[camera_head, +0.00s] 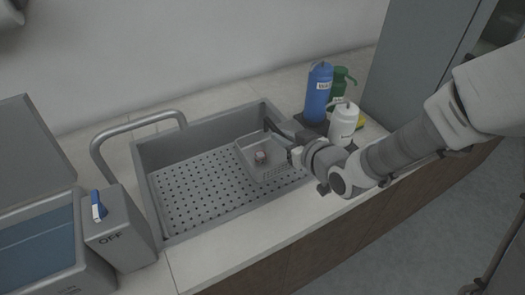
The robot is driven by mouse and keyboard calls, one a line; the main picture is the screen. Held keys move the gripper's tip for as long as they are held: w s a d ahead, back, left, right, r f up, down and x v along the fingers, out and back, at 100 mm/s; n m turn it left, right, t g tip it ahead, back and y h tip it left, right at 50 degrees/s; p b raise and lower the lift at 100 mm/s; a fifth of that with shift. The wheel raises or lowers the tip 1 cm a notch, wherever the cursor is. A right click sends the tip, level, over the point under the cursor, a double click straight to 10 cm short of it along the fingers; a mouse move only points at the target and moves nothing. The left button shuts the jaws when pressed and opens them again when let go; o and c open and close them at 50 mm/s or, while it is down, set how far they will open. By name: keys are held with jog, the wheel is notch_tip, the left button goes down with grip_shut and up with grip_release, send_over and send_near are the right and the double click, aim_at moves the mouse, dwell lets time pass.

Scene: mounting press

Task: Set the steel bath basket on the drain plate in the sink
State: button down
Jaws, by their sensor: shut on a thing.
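The steel bath basket (247,154) is a small square perforated basket inside the right part of the sink. A small reddish piece (261,157) lies in it. My gripper (285,150) is shut on the basket at its right side; the fingertips are partly hidden by my wrist. The drain plate (200,192) is a flat sheet with rows of dark holes on the sink (153,206) floor, with its left and middle parts bare. I cannot tell whether the basket touches the plate or is held just above it.
A curved tap (135,124) arches at the sink's left. A grey machine marked OFF (120,237) with a blue lever stands further left. A blue bottle (318,92), a green bottle (341,86) and a white bottle (343,124) stand right of the sink, close to my arm.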

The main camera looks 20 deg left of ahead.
aim_at(264, 147)
jog(key=a+f, duration=0.1)
jog(key=w+a+f, duration=0.1)
jog(key=a, duration=0.1)
jog(key=a+f+b, duration=0.1)
jog(key=a, duration=0.1)
jog(key=shift+w+a+f, duration=0.15)
jog(key=shift+w+f, duration=0.15)
jog(key=shift+w, duration=0.1)
jog(key=shift+f+b, duration=0.3)
jog(key=shift+f, duration=1.6)
jog(key=shift+f+b, duration=0.25)
jog(key=shift+b, duration=0.1)
jog(key=c, duration=0.8)
grip_release()
jog(key=shift+r, duration=0.1)
jog(key=shift+c, duration=0.2)
